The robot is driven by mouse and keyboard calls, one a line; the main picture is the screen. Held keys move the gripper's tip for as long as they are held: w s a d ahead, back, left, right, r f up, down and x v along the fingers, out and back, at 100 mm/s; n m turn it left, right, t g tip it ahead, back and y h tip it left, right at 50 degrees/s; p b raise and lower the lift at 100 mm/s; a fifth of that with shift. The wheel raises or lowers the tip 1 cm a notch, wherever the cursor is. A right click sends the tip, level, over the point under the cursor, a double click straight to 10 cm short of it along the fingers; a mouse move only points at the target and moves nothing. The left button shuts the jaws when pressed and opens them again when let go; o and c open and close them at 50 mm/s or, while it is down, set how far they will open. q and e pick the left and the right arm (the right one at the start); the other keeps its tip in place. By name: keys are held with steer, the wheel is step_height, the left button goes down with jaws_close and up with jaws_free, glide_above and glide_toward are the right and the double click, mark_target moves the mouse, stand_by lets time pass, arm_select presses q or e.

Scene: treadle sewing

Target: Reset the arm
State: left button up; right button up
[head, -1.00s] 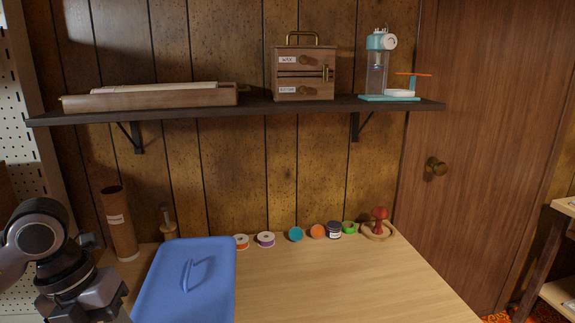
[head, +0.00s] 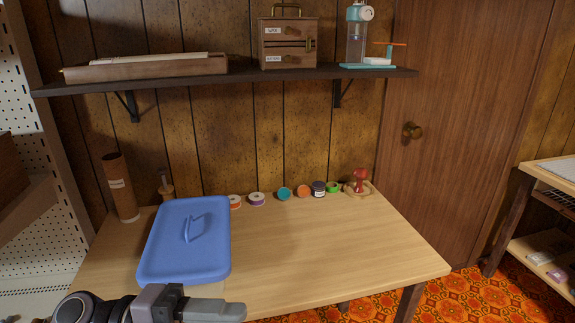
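My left arm comes in at the bottom left of the head view. Its gripper (head: 215,311) points right, low and in front of the table's near edge, just below the blue lidded box. From this side-on angle I cannot tell whether its fingers are apart or together. Nothing is seen held in it. My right gripper is not in view.
A blue lidded box (head: 208,258) stands on the wooden table (head: 330,247). Several spools and small jars (head: 284,194) and a red pincushion stand (head: 360,181) line the back. A brown tube (head: 121,188) stands at the left. The table's right half is clear.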

arm_select(q)
steer(key=w+a+f+n+t+y+p, duration=0.1)
steer(key=w+a+f+n+t+y, duration=0.3)
steer(key=n+t, duration=0.6)
steer(key=w+a+f+n+t+y, duration=0.2)
steer(key=a+f+n+t+y, duration=0.25)
steer(key=n+t, duration=0.6)
steer(key=s+a+f+n+g+y, duration=0.2)
steer(key=s+f+n+g+y, duration=0.2)
steer(key=f, duration=0.6)
steer(key=s+a+f+n+g+y+p, duration=0.1)
steer(key=s+f+n+g+y, duration=0.2)
steer(key=s+f+n+g, duration=0.2)
step_height(320, 180, down, 5)
steer(key=s+n, duration=0.1)
steer(key=s, duration=0.2)
steer(key=shift+a+g+y, duration=0.35)
steer(key=shift+a, duration=0.05)
steer(key=shift+r, duration=0.1)
